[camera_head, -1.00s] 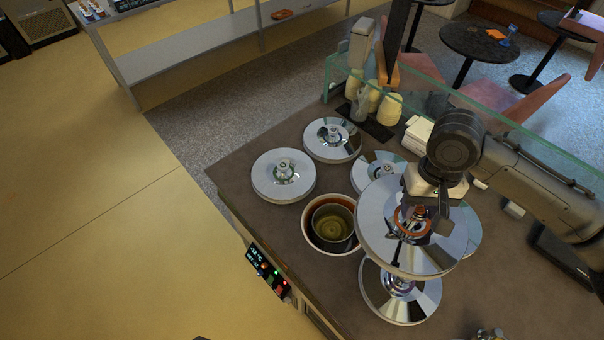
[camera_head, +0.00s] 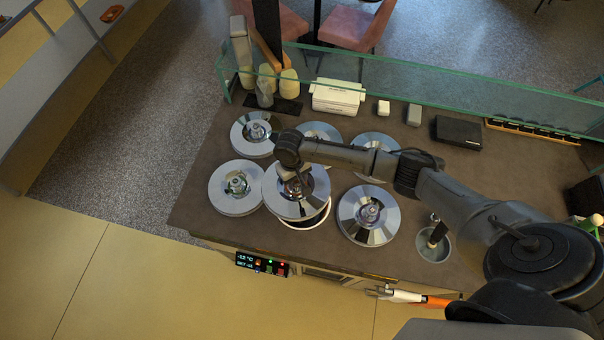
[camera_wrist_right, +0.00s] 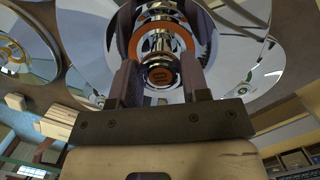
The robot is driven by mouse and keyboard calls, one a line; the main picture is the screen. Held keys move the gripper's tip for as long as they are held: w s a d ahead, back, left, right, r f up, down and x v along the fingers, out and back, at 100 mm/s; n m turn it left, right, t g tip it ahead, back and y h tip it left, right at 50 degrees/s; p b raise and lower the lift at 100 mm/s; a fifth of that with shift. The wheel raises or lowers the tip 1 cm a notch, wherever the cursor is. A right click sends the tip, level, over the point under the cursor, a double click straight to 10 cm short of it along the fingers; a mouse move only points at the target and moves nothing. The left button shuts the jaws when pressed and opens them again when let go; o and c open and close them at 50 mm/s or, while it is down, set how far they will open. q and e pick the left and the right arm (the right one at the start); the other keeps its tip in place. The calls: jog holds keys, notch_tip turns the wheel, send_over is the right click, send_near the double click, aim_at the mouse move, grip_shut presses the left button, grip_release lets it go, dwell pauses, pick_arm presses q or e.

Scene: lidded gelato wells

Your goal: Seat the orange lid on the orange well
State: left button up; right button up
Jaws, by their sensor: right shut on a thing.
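My right gripper (camera_head: 297,182) is shut on the knob of a round mirror-metal lid (camera_head: 275,203). In the right wrist view the fingers (camera_wrist_right: 160,85) grip the knob, and an orange ring (camera_wrist_right: 137,42) circles it. The lid hangs over the open well (camera_head: 312,222) at the front of the counter. It hides most of the well; only its pale rim and dark inside show below and to the right. The lid looks raised and offset toward the upper left. I cannot tell the exact gap. My left gripper is not in view.
Lidded wells surround the open one: one at left (camera_head: 222,199), one at right (camera_head: 352,225), others behind. A metal cup with a dark handle (camera_head: 433,246) is farther right. A glass guard (camera_head: 430,92), a white box (camera_head: 337,97) and bottles stand at the back.

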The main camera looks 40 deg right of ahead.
jog(key=shift+s+d+f+p, duration=0.3)
jog(key=shift+s+d+f, duration=0.25)
jog(key=shift+s, duration=0.2)
jog(key=shift+s+f, duration=0.1)
jog(key=shift+f, duration=0.05)
jog(key=shift+f+b, duration=1.5)
jog(key=shift+f, duration=2.4)
jog(key=shift+f+b, duration=0.3)
jog(key=shift+b, duration=0.1)
